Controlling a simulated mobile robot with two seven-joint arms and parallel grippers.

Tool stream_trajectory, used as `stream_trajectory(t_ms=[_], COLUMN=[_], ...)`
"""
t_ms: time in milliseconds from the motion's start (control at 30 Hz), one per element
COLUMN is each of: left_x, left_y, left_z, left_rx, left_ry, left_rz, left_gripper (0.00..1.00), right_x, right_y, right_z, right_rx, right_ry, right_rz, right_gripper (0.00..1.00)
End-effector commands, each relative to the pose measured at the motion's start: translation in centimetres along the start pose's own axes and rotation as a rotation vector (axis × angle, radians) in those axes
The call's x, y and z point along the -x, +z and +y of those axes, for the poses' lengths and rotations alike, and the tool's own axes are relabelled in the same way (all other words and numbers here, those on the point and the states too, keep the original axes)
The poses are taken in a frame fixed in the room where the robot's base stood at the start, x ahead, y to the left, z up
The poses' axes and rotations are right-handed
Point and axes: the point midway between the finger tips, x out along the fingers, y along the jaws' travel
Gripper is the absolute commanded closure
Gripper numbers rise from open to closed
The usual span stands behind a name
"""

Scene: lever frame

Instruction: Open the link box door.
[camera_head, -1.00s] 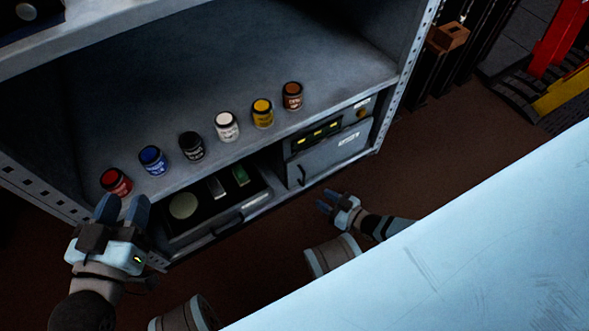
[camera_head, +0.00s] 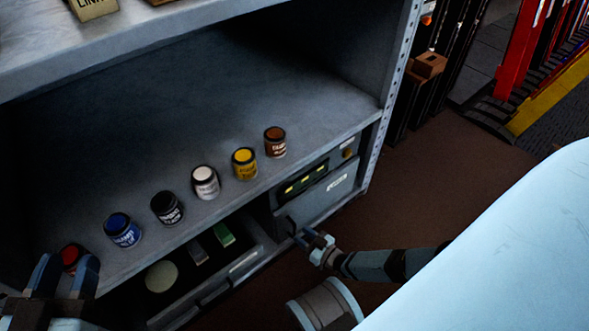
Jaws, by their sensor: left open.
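A grey box (camera_head: 325,194) sits in the lower right bay of the shelf unit. Its closed front door has a small white label at the right and a dark handle (camera_head: 291,225) at the left edge. Lit yellow strips show above the door. My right gripper (camera_head: 304,236) is at the lower left of the door, beside the handle; contact and the gap between its fingers are unclear. My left gripper (camera_head: 65,274) is open and empty at the lower left, its fingers in front of the red paint jar (camera_head: 71,257).
Blue (camera_head: 122,231), black, white, yellow and brown (camera_head: 275,142) jars stand along the shelf's front edge. An open drawer (camera_head: 213,289) lies left of the grey box. Brown floor is clear at the right.

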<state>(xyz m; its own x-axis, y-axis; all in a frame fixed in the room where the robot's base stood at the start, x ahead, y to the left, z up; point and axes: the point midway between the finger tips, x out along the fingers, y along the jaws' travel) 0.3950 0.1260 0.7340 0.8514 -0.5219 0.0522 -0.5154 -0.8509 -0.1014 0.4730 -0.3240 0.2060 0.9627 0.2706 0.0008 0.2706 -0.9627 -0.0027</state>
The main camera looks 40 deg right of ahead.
Motion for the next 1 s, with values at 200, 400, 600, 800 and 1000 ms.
stream_trajectory(t_ms=[200,400,600,800,1000], left_x=[-0.2,-0.3,-0.2,-0.1,-0.1], left_y=[0.1,-0.1,-0.2,-0.2,-0.2], left_z=[-0.4,-0.5,-0.6,-0.6,-0.6], left_rx=[-0.057,-0.074,-0.08,-0.082,-0.081], left_ry=[-0.005,-0.006,-0.003,-0.002,-0.003], left_rz=[0.033,0.046,0.045,0.044,0.044], left_gripper=[0.57,0.57,0.57,0.57,0.57], right_x=[-3.1,-3.9,-3.9,-3.9,-3.8], right_y=[0.1,0.1,0.0,0.0,0.0], right_z=[0.0,0.0,0.0,0.0,0.0], right_rx=[0.0,0.001,0.0,0.0,0.0], right_ry=[0.0,-0.001,-0.001,-0.001,0.0], right_rz=[0.001,-0.001,-0.001,-0.001,-0.001], right_gripper=[0.64,0.64,0.64,1.0,1.0])
